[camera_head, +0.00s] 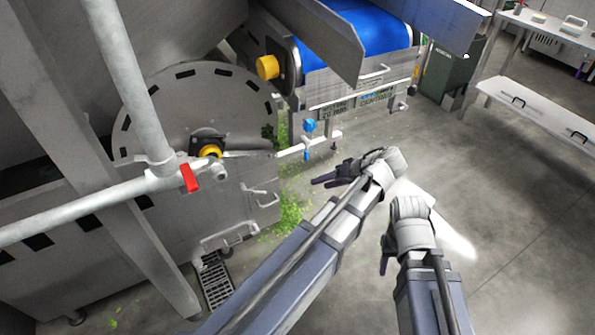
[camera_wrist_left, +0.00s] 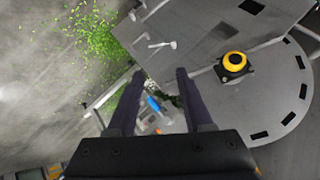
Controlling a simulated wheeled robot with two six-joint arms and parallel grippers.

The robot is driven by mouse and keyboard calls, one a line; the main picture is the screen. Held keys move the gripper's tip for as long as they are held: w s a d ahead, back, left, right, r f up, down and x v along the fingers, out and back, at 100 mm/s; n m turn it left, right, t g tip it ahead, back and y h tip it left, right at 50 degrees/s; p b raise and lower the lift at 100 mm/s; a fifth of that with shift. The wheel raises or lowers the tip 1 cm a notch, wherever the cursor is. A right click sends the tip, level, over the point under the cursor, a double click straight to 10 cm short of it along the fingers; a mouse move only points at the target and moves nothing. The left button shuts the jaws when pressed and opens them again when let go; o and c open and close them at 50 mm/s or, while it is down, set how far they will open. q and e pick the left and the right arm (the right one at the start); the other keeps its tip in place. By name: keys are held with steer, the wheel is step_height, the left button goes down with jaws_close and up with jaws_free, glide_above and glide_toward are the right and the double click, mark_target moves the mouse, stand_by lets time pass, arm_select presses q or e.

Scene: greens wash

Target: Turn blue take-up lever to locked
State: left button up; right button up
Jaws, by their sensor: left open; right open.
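A small blue lever (camera_head: 309,125) sits on the metal rail below the conveyor, with more blue just under it. A blue piece, likely the same lever, shows between my left fingers in the left wrist view (camera_wrist_left: 153,103); its exact setting is too small to tell. My left gripper (camera_head: 322,182) is open and empty, to the right of and below the lever, apart from it. Its two dark fingers also show in the left wrist view (camera_wrist_left: 159,75). My right gripper (camera_head: 384,262) is open and empty, lower right, far from the lever.
The conveyor with its blue belt (camera_head: 372,28) stands above the lever. A yellow knob (camera_head: 267,67) sticks out at its end. A pipe with a red valve handle (camera_head: 189,178) and a steel drum (camera_head: 165,110) are at left. Greens (camera_head: 290,212) litter the floor. Open floor lies right.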

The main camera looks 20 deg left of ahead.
mark_target(306, 157)
arm_select(q)
steer(key=w+a+f+n+y+b, duration=0.1)
steer(key=w+a+n+y+b, duration=0.1)
steer(key=w+n+b, duration=0.1)
steer(key=w+a+f+n+y+b, duration=0.2)
steer(key=w+n+y+b, duration=0.1)
steer(key=b, duration=0.5)
steer(key=w+a+f+n+y+b, duration=0.2)
steer(key=w+n+y+b, duration=0.1)
steer(key=w, duration=0.4)
steer(key=shift+a+f+n+b, duration=0.25)
steer(key=shift+n+b, duration=0.45)
steer(key=shift+b, duration=0.45)
steer(key=shift+w+a+r+n+y+b, duration=0.1)
steer(key=shift+w+r+n+y+b, duration=0.25)
steer(key=shift+r+n+y+b, duration=0.2)
arm_select(e)
step_height(306, 157, down, 20)
arm_select(q)
steer(key=shift+a+f, duration=0.1)
arm_select(e)
steer(key=shift+a, duration=0.1)
